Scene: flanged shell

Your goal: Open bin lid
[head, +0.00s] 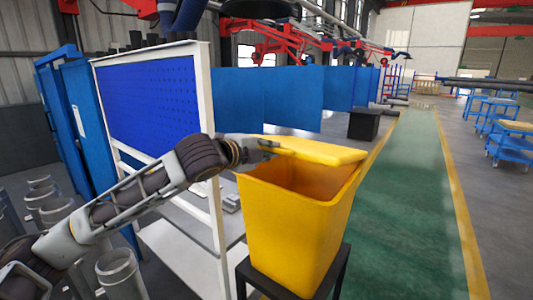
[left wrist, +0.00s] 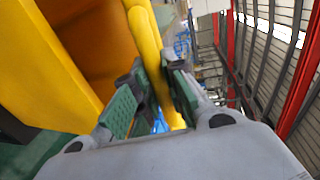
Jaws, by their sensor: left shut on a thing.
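The yellow bin (head: 293,228) stands on a dark stand in the middle of the head view. Its yellow lid (head: 318,151) is raised off the front rim, and the inside of the bin shows below it. My left gripper (head: 270,148) is at the lid's left edge. In the left wrist view, the fingers of my left gripper (left wrist: 157,80) are shut on the lid's edge (left wrist: 146,38), one finger on each side. The bin's open inside (left wrist: 90,40) shows to the left there. My right gripper is not in view.
A white-framed rack with a blue pegboard (head: 150,105) stands behind my left arm. Grey metal cylinders (head: 120,272) stand at the lower left. The dark stand (head: 262,283) carries the bin. The green floor lane (head: 410,200) to the right is clear.

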